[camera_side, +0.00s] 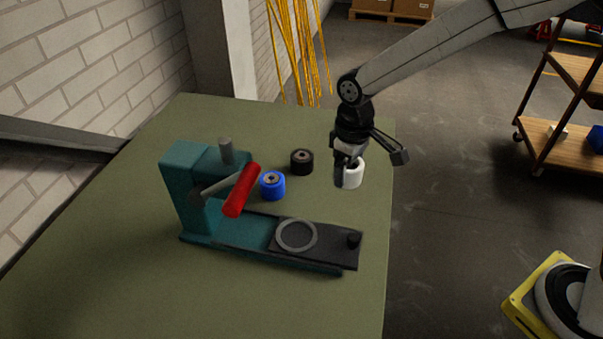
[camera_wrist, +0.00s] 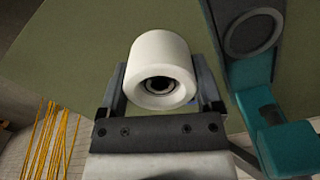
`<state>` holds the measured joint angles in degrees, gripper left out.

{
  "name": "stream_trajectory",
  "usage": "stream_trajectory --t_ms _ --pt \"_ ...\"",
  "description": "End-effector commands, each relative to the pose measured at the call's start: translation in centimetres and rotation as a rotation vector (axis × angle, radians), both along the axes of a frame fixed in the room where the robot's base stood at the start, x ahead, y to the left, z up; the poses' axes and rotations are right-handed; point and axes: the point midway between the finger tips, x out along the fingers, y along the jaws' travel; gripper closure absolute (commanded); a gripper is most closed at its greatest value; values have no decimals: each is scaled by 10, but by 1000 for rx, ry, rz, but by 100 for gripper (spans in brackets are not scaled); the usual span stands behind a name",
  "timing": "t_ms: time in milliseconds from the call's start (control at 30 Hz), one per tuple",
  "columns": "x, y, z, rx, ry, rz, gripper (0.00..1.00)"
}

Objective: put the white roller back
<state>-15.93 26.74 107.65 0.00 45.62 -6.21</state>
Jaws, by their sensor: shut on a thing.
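The white roller (camera_side: 353,174) is at the right part of the green table. My gripper (camera_side: 346,178) points down and is shut on it. In the wrist view the white roller (camera_wrist: 160,62) sits between the two fingers of my gripper (camera_wrist: 161,85), its bored end facing the camera. I cannot tell whether the roller touches the table. A blue roller (camera_side: 272,185) and a black roller (camera_side: 302,161) stand on the table to its left.
A teal press (camera_side: 190,200) with a red-handled lever (camera_side: 241,190) stands left of my gripper. Its dark sliding plate with a grey ring (camera_side: 296,235) reaches toward the table's right edge. The green table (camera_side: 130,270) is clear at the front left.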

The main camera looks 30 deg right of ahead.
Motion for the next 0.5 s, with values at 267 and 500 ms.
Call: stream_trajectory --t_ms 267,500 --pt "30 7 -23 0 1 0 77" --pt "50 11 -48 0 0 0 77"
